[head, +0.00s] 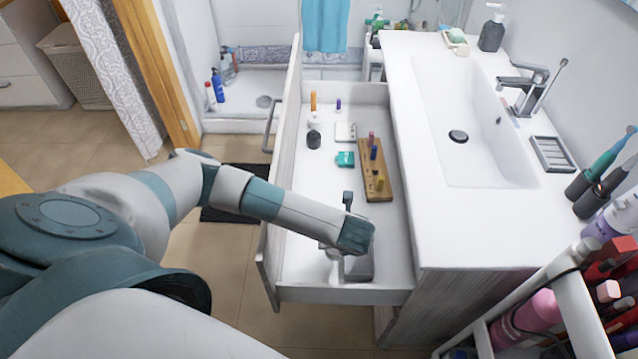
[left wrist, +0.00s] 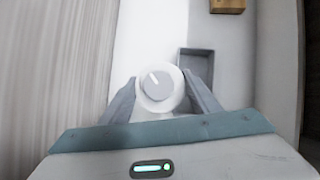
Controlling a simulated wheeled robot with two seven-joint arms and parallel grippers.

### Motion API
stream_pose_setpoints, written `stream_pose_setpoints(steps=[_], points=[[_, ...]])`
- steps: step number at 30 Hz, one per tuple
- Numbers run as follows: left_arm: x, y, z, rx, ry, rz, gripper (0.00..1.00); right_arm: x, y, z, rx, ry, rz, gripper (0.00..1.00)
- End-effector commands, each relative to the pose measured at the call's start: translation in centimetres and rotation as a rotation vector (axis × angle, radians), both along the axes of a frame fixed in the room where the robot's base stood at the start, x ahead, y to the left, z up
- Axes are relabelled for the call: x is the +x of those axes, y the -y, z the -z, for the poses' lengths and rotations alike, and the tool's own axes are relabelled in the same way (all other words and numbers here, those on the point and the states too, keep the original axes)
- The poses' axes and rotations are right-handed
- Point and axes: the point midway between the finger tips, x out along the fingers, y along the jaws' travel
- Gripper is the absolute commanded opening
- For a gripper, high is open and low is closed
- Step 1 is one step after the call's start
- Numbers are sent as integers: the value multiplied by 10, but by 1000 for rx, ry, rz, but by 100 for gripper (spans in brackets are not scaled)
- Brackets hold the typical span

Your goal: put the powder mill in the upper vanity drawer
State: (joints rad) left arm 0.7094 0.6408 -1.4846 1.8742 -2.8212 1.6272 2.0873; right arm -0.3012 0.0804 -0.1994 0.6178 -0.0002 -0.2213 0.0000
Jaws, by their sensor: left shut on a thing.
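The upper vanity drawer (head: 345,296) is pulled out, and its white interior shows in the head view. My left arm reaches over its near part. In the left wrist view my left gripper (left wrist: 160,92) is shut on the powder mill (left wrist: 158,82), a round white thing with a grey top, seen from above between the fingers. In the head view my left gripper (head: 340,250) is mostly hidden by my wrist, and only a small pale part of the mill shows beneath it. I cannot tell whether the mill touches the drawer floor. My right gripper is not in view.
A grey tray (left wrist: 197,54) lies in the drawer beside the mill. Farther back are a wooden board (head: 377,185) with small sticks, a teal item (head: 345,159) and a dark jar (head: 313,139). The basin counter (head: 445,230) borders the drawer on the right.

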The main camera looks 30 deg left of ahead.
Motion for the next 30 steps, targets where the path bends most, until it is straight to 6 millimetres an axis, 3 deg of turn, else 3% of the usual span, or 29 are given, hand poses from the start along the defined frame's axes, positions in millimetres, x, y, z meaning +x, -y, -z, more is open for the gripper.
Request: stream_pose_setpoints(steps=[6,12,25,30], points=[[0,-43,21,5,0,-2,19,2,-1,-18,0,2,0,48],[1,-63,36,2,0,0,19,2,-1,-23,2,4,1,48],[1,-66,40,0,0,1,19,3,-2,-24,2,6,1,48],[1,-66,51,1,1,0,19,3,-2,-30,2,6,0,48]])
